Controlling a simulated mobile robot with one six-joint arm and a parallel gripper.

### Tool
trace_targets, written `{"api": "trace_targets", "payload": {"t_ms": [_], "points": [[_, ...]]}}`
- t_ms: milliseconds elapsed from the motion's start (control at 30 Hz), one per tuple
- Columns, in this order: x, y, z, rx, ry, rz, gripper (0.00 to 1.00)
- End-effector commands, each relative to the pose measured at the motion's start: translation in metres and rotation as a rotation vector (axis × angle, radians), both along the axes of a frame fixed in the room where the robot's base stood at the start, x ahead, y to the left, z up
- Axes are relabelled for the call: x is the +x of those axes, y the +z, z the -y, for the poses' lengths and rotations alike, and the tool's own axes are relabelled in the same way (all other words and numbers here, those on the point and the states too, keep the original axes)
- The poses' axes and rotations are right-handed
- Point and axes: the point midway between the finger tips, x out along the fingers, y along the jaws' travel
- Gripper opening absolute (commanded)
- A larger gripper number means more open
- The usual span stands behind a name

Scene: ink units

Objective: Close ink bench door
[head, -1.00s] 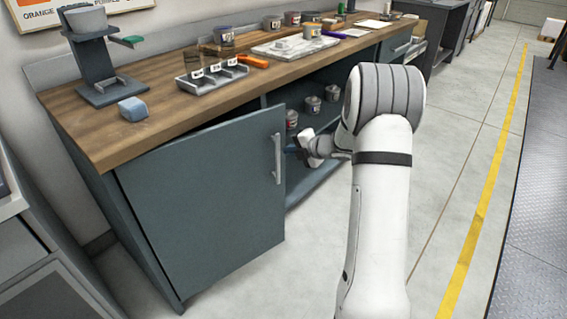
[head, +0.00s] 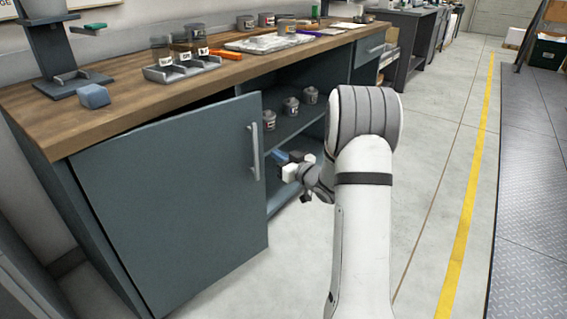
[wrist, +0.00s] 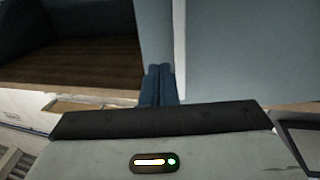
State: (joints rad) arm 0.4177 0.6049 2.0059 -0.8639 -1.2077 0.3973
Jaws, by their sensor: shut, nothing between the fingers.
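The ink bench door (head: 170,200) is a dark grey-blue panel in the head view, hinged at its left side and standing partly open. Its grey vertical handle (head: 254,152) is near the free right edge. My gripper (head: 277,157) is just right of that edge, in front of the open cupboard, its blue fingers pointing left. In the wrist view the blue fingers (wrist: 158,84) are together and empty, beside the edge of a grey-blue panel (wrist: 240,50). I cannot tell whether they touch it.
The wooden bench top (head: 130,115) carries a stand, a blue block (head: 93,96), a jar rack (head: 182,69) and tins. Several tins (head: 291,106) stand on the cupboard shelf. The floor (head: 440,130) at right is clear up to the yellow line.

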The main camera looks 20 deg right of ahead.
Motion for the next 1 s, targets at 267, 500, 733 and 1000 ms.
{"api": "trace_targets", "payload": {"t_ms": [267,500,733,1000], "points": [[0.054,-0.003,-0.022,-0.001,0.003,0.002,0.00],[0.079,-0.002,-0.031,-0.002,0.001,0.000,0.00],[0.083,0.000,-0.032,-0.002,0.000,0.000,0.00],[0.085,0.001,-0.030,-0.003,0.004,0.001,0.00]]}}
